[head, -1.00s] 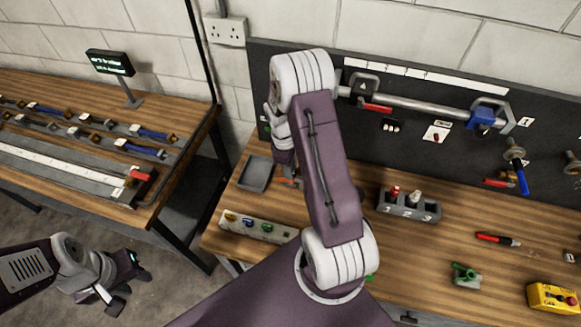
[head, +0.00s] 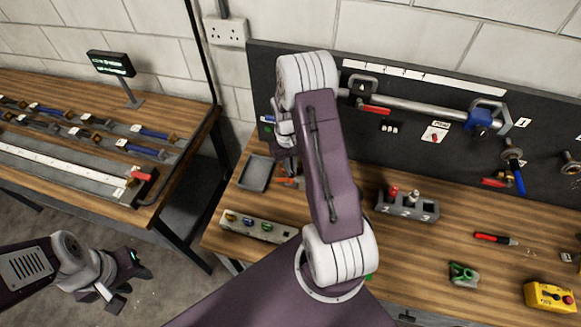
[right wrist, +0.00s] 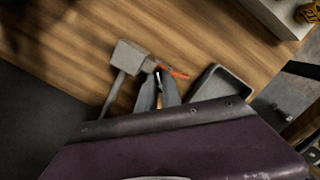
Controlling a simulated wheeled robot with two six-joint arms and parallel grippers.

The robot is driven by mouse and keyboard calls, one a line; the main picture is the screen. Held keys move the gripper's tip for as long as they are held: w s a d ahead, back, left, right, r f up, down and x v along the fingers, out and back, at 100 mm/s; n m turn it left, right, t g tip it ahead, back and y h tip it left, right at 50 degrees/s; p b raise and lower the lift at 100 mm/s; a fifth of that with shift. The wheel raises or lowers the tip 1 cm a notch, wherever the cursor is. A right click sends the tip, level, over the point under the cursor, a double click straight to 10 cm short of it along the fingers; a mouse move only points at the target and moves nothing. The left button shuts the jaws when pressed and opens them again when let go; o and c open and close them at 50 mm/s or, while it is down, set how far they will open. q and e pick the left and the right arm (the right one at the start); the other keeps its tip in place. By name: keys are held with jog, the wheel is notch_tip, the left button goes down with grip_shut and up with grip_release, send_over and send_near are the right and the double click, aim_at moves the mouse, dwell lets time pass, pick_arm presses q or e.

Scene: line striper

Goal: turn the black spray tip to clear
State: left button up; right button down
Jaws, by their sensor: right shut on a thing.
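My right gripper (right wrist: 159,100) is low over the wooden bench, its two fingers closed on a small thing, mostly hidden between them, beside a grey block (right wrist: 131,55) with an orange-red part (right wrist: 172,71). That small thing appears to be the black spray tip; its markings and turn position cannot be read. In the head view my right forearm hides most of this gripper, and a bit of the orange part (head: 290,182) shows beside it. My left gripper (head: 106,298) is open and empty, low at the left over the floor.
A grey tray (head: 254,174) lies beside the right gripper. A strip with coloured pieces (head: 258,228) and a numbered grey holder (head: 408,206) stand on the bench. A dark tool panel (head: 400,145) rises behind. A green-and-grey part (head: 462,275) and yellow box (head: 550,297) lie right.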

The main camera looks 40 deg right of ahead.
jog(key=m+p, duration=0.1)
jog(key=m, duration=0.4)
jog(key=shift+s+m+y, duration=0.15)
jog(key=shift+m+y, duration=0.15)
jog(key=shift+m, duration=1.1)
jog(key=shift+f+m+t, duration=0.1)
jog(key=shift+m+t, duration=0.2)
jog(key=shift+m, duration=0.4)
jog(key=m+p, duration=0.1)
jog(key=m, duration=0.1)
jog(key=m+p, duration=0.1)
jog(key=m, duration=0.1)
jog(key=shift+a+r+y, duration=0.1)
jog(key=shift+r+y, duration=0.1)
jog(key=shift+y, duration=0.1)
jog(key=m+p, duration=0.1)
jog(key=m, duration=0.3)
jog(key=shift+f+m+t, duration=0.1)
jog(key=shift+m+t, duration=0.2)
jog(key=shift+t, duration=0.1)
jog(key=shift+f+m, duration=0.1)
jog(key=shift+m, duration=0.2)
